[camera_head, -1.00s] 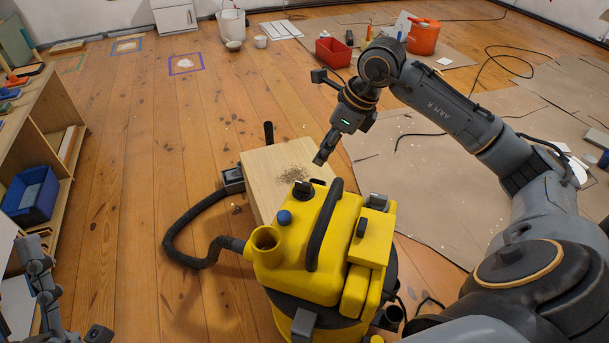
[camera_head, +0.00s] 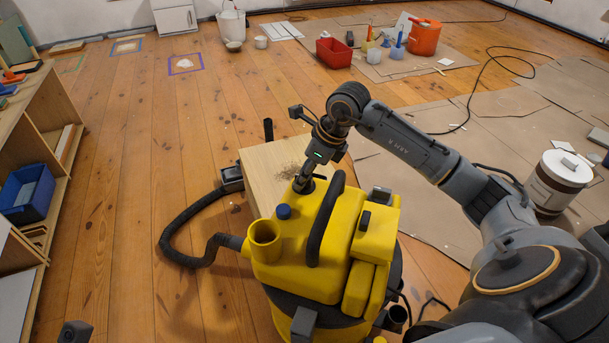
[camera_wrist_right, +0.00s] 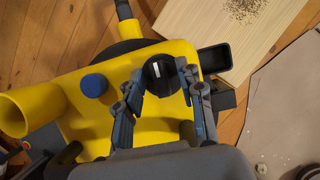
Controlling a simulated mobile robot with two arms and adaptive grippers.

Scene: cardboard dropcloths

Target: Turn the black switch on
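A yellow vacuum (camera_head: 300,265) stands on the floor in front of me. Its round black switch (camera_wrist_right: 158,72), with a white pointer mark, shows in the right wrist view; in the head view my gripper largely covers it. My right gripper (camera_wrist_right: 164,80) is open, one finger on each side of the black switch; I cannot tell whether they touch it. In the head view the right gripper (camera_head: 302,186) points down at the vacuum's top. Of my left arm, only a dark piece (camera_head: 75,332) shows at the bottom left; its finger state is unclear.
A blue knob (camera_head: 284,212), an open yellow port (camera_head: 264,236) and a black handle (camera_head: 326,220) are close to the switch. Another small black control (camera_head: 365,220) is on the right-hand box. A wooden board (camera_head: 258,160) with debris lies behind. A black hose (camera_head: 180,225) curves left.

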